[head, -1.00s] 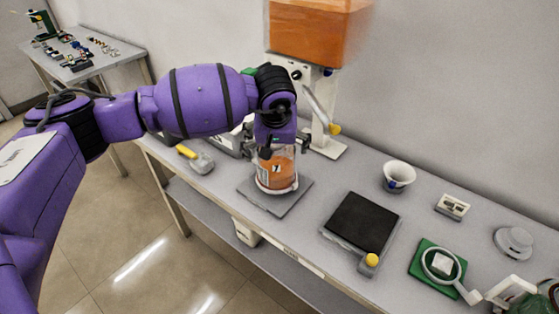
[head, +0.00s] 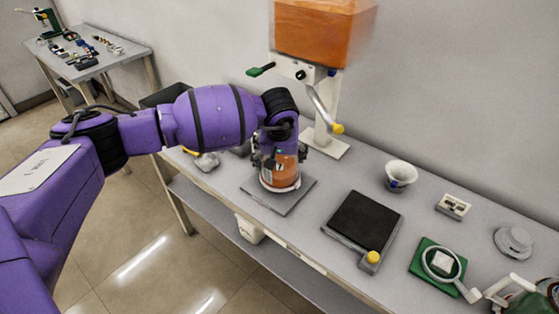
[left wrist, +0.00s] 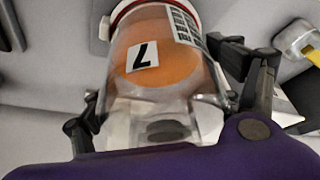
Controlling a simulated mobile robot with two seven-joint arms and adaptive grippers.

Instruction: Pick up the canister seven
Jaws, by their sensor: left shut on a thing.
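Canister seven (head: 283,178) is a clear cylinder with orange contents and a white-and-red rim at its base. It stands upright at the grey square plate (head: 290,204) on the bench; I cannot tell whether it touches the plate. In the left wrist view its label "7" shows on the canister (left wrist: 165,72). My left gripper (head: 279,157) comes down over it from above, shut on its upper part. In the left wrist view the gripper's fingers (left wrist: 165,100) lie on both sides of the clear wall. My right gripper is not in view.
A dispenser (head: 318,75) with an orange tank stands behind the canister. A yellow-handled tool (head: 206,162) lies to the left. A black-topped scale (head: 362,218), a white cup (head: 400,175) and a magnifier on a green base (head: 425,262) stand to the right.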

